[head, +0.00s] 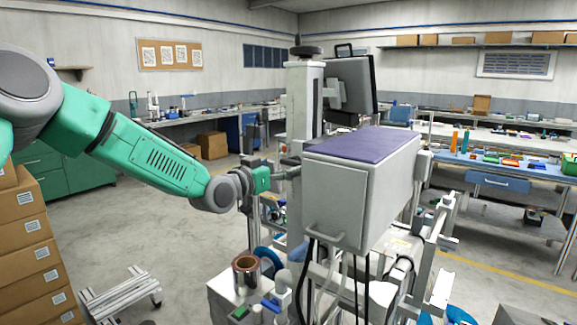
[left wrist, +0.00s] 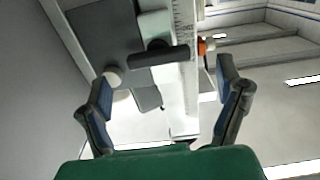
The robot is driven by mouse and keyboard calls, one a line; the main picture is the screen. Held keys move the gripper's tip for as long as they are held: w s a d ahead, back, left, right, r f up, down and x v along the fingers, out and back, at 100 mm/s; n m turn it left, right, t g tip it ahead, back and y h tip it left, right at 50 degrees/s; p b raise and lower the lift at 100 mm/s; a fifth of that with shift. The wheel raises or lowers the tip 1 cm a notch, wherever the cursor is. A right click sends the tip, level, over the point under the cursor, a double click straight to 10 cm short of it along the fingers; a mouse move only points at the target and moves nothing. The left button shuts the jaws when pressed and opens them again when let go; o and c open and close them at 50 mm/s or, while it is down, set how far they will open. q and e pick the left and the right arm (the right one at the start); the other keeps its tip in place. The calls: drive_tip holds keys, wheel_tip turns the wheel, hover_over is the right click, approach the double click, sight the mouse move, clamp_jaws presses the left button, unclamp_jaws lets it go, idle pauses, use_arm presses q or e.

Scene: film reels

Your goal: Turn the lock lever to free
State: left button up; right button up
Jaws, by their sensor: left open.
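A black bar-shaped lever (left wrist: 158,57), which looks like the lock lever, lies crosswise in the left wrist view, in front of a white column with scale marks (left wrist: 185,25). A small orange piece (left wrist: 202,48) shows by its right end. My left gripper (left wrist: 164,76) is open, with one finger on each side of the picture and the lever beyond and between the fingertips. I see no contact. In the head view my left gripper (head: 277,176) is beside the upright column (head: 303,105), left of the grey box; the lever cannot be made out there. My right gripper is out of view.
A grey box with a purple top (head: 350,195) stands just right of my left gripper. A brown reel (head: 246,268) sits on a white block below. Cardboard boxes (head: 35,255) are stacked at the left.

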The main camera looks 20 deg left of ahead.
use_arm(q)
drive_tip(key=v, duration=0.3)
drive_tip(key=shift+s+a+f, duration=0.15)
drive_tip(key=shift+a, duration=0.2)
drive_tip(key=s+d+f+n+g+y+b, duration=0.1)
drive_tip(key=s+d+f+g, duration=0.15)
drive_tip(key=s+f, duration=0.7)
drive_tip(key=s+d+f+g+y+b, duration=0.15)
drive_tip(key=s+f+g, duration=0.3)
drive_tip(key=f, duration=1.05)
drive_tip(key=s+d+f+n+g+b, duration=0.1)
drive_tip(key=s+f+g+b, duration=0.1)
drive_tip(key=s+f, duration=0.8)
drive_tip(key=s+a+f+g+y, duration=0.1)
drive_tip(key=s+a+f+g, duration=0.1)
drive_tip(key=s+f, duration=0.3)
drive_tip(key=s+a+f+g+y+b, duration=0.1)
drive_tip(key=s+f, duration=0.4)
drive_tip(key=s, duration=0.7)
drive_tip(key=s+a+f+n+g+y+b, duration=0.1)
drive_tip(key=s+a+f+g, duration=0.3)
drive_tip(key=s, duration=0.5)
drive_tip(key=shift+f+y, duration=0.35)
drive_tip(key=shift+f, duration=0.05)
